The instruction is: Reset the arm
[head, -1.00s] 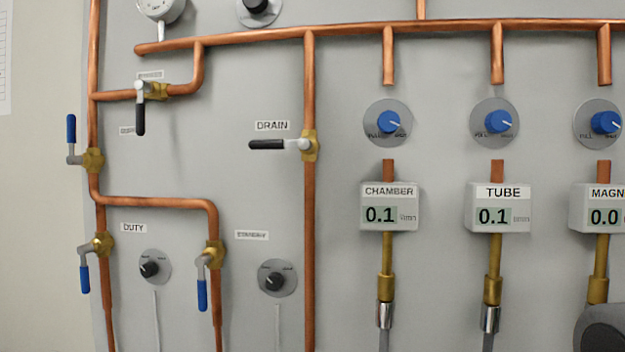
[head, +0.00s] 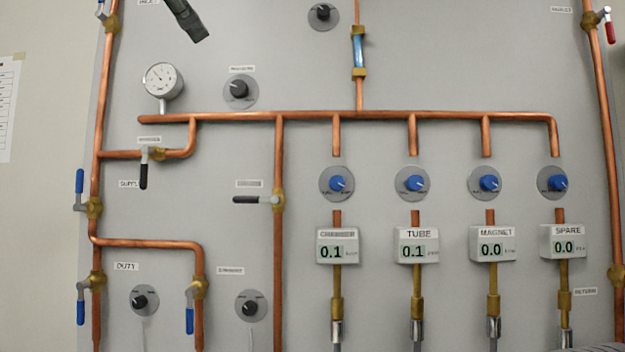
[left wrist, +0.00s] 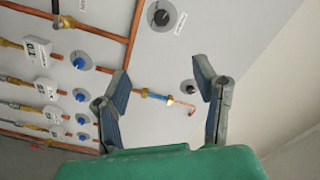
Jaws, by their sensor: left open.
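My left gripper (left wrist: 165,105) is open in the left wrist view, its two dark fingers spread above its green body. No object is between the fingers. They reach toward the grey pipe panel (left wrist: 150,65), with the blue sight glass (left wrist: 152,95) appearing behind the gap. I cannot tell the distance to the panel. In the head view, a dark grey-green tip (head: 186,20) enters from the top edge; it may be part of my left gripper. My right gripper is not in view.
The panel (head: 420,310) carries copper pipes, a round gauge (head: 162,82), a drain-side valve (head: 278,200) with a dark lever, blue knobs (head: 337,184), and several readouts, including CHAMBER (head: 338,247) at 0.1. Bare wall (head: 40,250) is at left.

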